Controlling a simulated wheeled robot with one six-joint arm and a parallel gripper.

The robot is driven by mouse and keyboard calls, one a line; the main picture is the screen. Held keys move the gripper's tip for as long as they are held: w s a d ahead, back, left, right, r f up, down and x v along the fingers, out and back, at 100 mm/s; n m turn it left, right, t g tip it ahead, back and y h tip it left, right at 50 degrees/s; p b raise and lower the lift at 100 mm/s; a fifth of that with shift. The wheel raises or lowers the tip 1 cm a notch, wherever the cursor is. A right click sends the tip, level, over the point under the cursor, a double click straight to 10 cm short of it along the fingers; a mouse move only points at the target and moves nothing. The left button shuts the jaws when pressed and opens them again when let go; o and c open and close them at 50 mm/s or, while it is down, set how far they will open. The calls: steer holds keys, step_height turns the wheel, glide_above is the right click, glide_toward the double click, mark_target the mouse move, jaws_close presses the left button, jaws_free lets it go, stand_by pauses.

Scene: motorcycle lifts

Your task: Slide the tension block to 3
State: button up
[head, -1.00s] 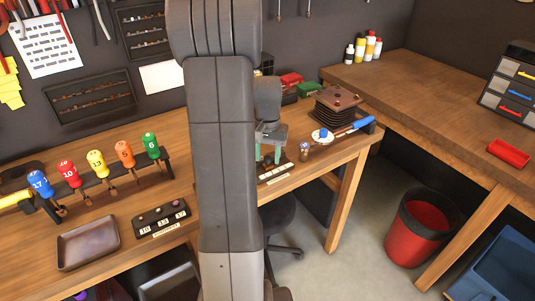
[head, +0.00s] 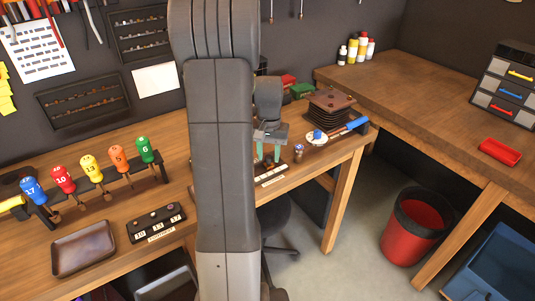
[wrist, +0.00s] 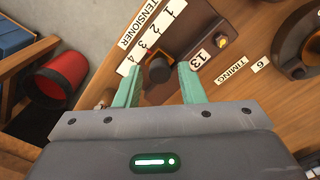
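The tension block (wrist: 158,69) is a dark knob-like block on the wooden panel, beside the white TENSIONER strip (wrist: 150,37) marked 1 to 4. It stands near the 3 and 4 end; I cannot tell its exact mark. My gripper (wrist: 157,78) has two green fingers spread on either side of the block, with gaps showing, so it is open. In the head view my gripper (head: 267,152) is low over the bench's right end, by a white label strip (head: 271,175). The block is not clear there, and my arm covers part of the bench.
In the wrist view a plate marked 13 (wrist: 201,61) lies close to the right finger, with a TIMING label (wrist: 231,69) beyond.

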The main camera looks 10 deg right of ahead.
mark_target(269, 156)
steer(key=shift+o, duration=0.3)
step_height(269, 156, up, 14)
steer(key=shift+b, duration=0.45)
steer(key=shift+f, duration=0.2)
step_height(269, 156, down, 14)
steer(key=shift+r+p, duration=0.1)
steer(key=shift+p, duration=0.4)
steer(key=shift+s+a, duration=0.15)
steer(key=shift+a, duration=0.4)
steer(key=shift+s+a, duration=0.3)
steer(key=shift+a, duration=0.3)
steer(key=shift+d+r, duration=0.1)
